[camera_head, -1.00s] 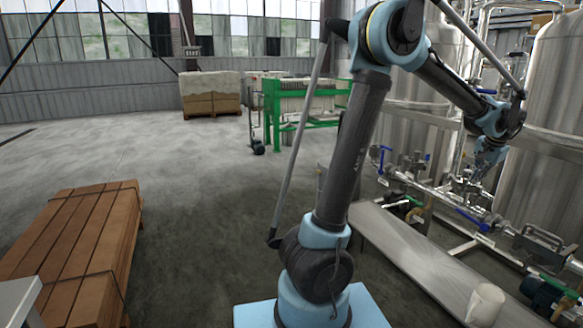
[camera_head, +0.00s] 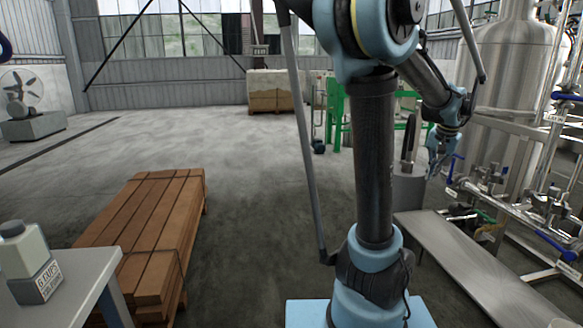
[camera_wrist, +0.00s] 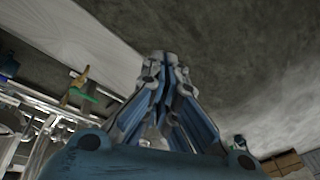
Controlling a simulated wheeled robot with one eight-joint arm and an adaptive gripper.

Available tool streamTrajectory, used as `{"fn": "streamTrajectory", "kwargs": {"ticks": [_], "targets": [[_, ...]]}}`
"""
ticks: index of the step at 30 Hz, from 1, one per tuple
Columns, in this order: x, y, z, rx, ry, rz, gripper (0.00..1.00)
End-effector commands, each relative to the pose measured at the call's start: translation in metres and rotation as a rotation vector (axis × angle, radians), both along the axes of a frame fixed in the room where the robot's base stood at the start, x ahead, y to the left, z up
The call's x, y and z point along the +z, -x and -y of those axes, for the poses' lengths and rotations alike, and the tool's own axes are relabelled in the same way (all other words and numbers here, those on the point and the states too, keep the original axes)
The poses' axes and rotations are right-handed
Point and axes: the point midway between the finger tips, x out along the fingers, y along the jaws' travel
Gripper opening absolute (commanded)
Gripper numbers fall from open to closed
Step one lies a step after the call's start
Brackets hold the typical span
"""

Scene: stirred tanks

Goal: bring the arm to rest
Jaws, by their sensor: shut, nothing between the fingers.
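My arm stands upright in the head view, bends at the elbow near the top edge and reaches down to the right. My gripper (camera_head: 433,172) hangs at its end in front of the tanks, pointing down. In the wrist view my gripper (camera_wrist: 166,62) has its fingers together at the tips with nothing between them. It appears clear of the metal bench (camera_head: 470,265) and the pipes.
A steel tank (camera_head: 505,95) and pipework with blue-handled valves (camera_head: 553,245) stand at the right. Stacked timber (camera_head: 150,225) lies left. A grey table (camera_head: 85,290) holds a labelled bottle (camera_head: 28,262). A fan (camera_head: 22,92) stands far left. The middle floor is open.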

Motion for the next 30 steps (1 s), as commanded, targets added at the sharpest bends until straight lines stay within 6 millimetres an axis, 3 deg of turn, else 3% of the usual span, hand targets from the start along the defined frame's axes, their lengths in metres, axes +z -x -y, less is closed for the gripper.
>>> {"fn": "streamTrajectory", "kwargs": {"ticks": [1,6,15,24,30], "targets": [[-0.003,0.001,-0.023,0.040,0.005,-0.005,0.00],[-0.014,0.013,-0.088,0.161,0.025,-0.021,0.00],[-0.044,0.052,-0.182,0.376,0.065,-0.046,0.00],[-0.087,0.105,-0.249,0.589,0.110,-0.062,0.00],[-0.119,0.139,-0.277,0.719,0.141,-0.067,0.00]]}}
